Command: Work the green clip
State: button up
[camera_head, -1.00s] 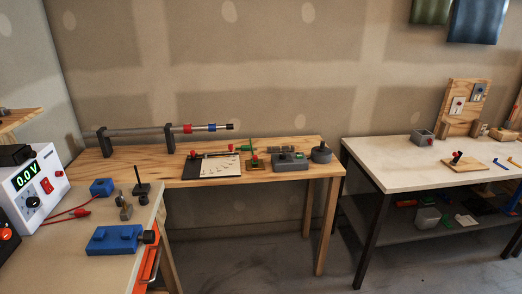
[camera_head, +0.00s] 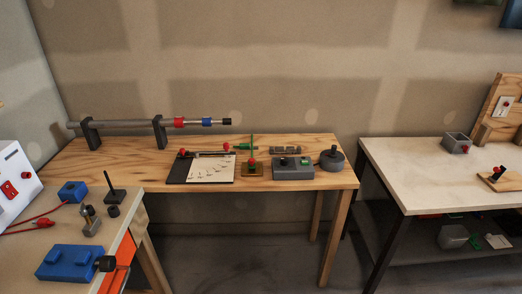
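A small green piece (camera_head: 241,147) lies on the wooden table, with a red knob at its left end. It looks like the green clip, but it is too small to be sure. A thin green upright (camera_head: 252,146) stands just right of it, on a small brown base with a red knob (camera_head: 252,162). My gripper is not in view, and nothing is seen touching these things.
The wooden table (camera_head: 120,160) also holds a clipboard (camera_head: 210,170), a grey box (camera_head: 293,168), a round grey pot (camera_head: 332,159) and a rod on two stands (camera_head: 140,124). A workbench with a blue vise-like block (camera_head: 68,262) is at the near left. A white-topped table (camera_head: 410,170) is at right.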

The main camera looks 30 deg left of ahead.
aim_at(251, 165)
jog(key=i, duration=1.35)
jog(key=u, duration=2.7)
jog(key=i, duration=0.75)
